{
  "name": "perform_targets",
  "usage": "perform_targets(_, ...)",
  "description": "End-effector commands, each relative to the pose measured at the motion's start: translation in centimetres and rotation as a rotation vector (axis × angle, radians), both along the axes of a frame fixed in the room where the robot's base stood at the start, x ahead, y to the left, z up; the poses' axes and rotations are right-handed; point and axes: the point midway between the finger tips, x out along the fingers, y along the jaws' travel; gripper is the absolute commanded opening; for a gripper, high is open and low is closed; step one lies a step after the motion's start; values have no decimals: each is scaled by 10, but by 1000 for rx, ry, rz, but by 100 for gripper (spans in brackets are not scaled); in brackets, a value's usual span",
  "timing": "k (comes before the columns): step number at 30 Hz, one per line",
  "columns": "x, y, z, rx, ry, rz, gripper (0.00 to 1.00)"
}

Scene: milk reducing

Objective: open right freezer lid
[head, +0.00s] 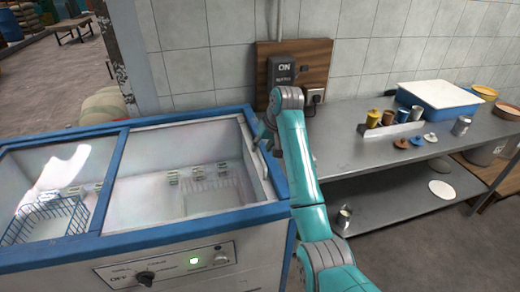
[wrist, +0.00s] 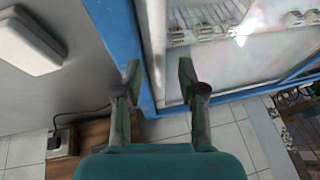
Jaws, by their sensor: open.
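The chest freezer (head: 70,252) has a blue rim and stands at the left and front in the head view. Its right lid (head: 150,185) looks like a clear pane lying level over the right compartment; small packs show beneath it. A pale strip (head: 256,168) runs along its right side. My gripper (head: 264,137) is at the freezer's right rim, near the far end of this strip. In the wrist view my gripper (wrist: 160,74) is open, its fingers on either side of the pale edge strip (wrist: 155,40) beside the blue rim. I cannot tell whether they touch it.
A wire basket (head: 45,222) shows in the freezer's left compartment. A control panel (head: 170,266) with a dial and green light is on the front. A wall switch (head: 288,70) is behind my arm. A metal table (head: 365,160) with cups and a blue tub stands right.

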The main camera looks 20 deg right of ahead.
Motion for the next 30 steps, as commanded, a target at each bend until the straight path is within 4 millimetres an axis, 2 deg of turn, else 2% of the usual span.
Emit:
perform_targets(6,8,4,-18,0,0,1,40)
perform_targets(16,9,5,-21,0,-1,1,40)
perform_targets(17,9,5,-21,0,-1,1,38)
perform_targets(21,9,4,-21,0,-1,1,3)
perform_targets(22,9,4,-21,0,-1,1,0)
perform_targets(30,9,5,-21,0,-1,1,0)
